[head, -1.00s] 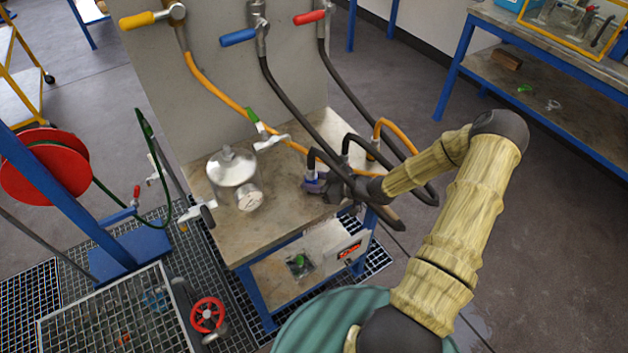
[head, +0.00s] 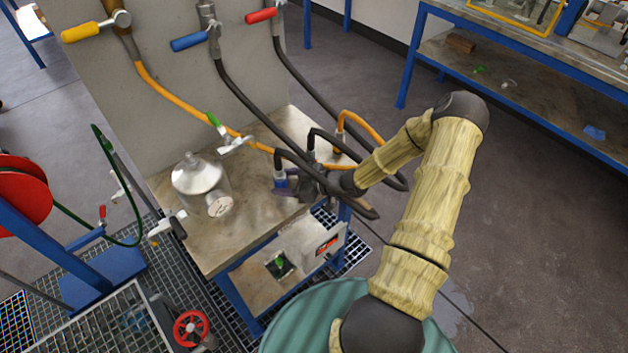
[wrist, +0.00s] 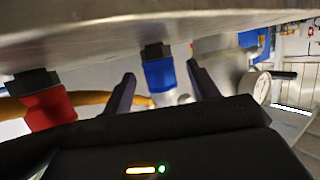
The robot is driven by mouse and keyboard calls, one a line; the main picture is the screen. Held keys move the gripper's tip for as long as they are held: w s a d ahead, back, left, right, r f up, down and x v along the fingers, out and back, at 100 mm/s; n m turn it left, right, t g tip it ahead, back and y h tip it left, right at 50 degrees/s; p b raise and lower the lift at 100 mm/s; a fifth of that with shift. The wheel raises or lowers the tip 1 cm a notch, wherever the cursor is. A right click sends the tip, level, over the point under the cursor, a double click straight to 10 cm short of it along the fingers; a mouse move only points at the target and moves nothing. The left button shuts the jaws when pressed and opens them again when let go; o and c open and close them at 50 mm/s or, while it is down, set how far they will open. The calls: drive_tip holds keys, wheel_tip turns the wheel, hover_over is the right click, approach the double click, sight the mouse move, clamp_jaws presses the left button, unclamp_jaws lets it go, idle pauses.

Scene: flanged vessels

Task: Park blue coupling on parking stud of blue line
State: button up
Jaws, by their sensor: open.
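The blue coupling (head: 280,181) stands near the right end of the bench, with a dark hose arching from its top. In the wrist view the blue coupling (wrist: 159,74) shows between my two fingers, with a silvery part at one end. My gripper (wrist: 161,70) is open, one finger on each side of the coupling; I cannot tell whether either touches it. In the head view my gripper (head: 300,186) is dark and sits just right of the coupling, partly hidden by hoses. The blue-handled valve (head: 188,42) is on the upright panel. I cannot make out the parking stud.
A red coupling (wrist: 48,106) is close by in the wrist view. A glass vessel with a metal lid (head: 197,174) stands left on the bench (head: 232,245). Black and orange hoses (head: 188,103) hang over the bench around my gripper. Open floor lies to the right.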

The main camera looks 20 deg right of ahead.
drive_tip(key=v, duration=1.6)
drive_tip(key=shift+d+r+b, duration=0.15)
drive_tip(key=shift+r+b, duration=0.05)
drive_tip(key=shift+b, duration=0.1)
drive_tip(key=shift+s, duration=0.1)
wheel_tip(320, 180, up, 7)
drive_tip(key=w+a+m+g+h+p, duration=0.2)
drive_tip(key=a+m+g+h+p, duration=0.15)
drive_tip(key=h, duration=0.65)
drive_tip(key=s+a+r+m+g+p, duration=0.1)
drive_tip(key=s+a+r+m+g, duration=0.2)
drive_tip(key=s+a+r+m, duration=0.3)
drive_tip(key=s+a+r, duration=0.3)
drive_tip(key=s, duration=0.2)
drive_tip(key=shift+s+a, duration=0.2)
drive_tip(key=shift+s, duration=0.05)
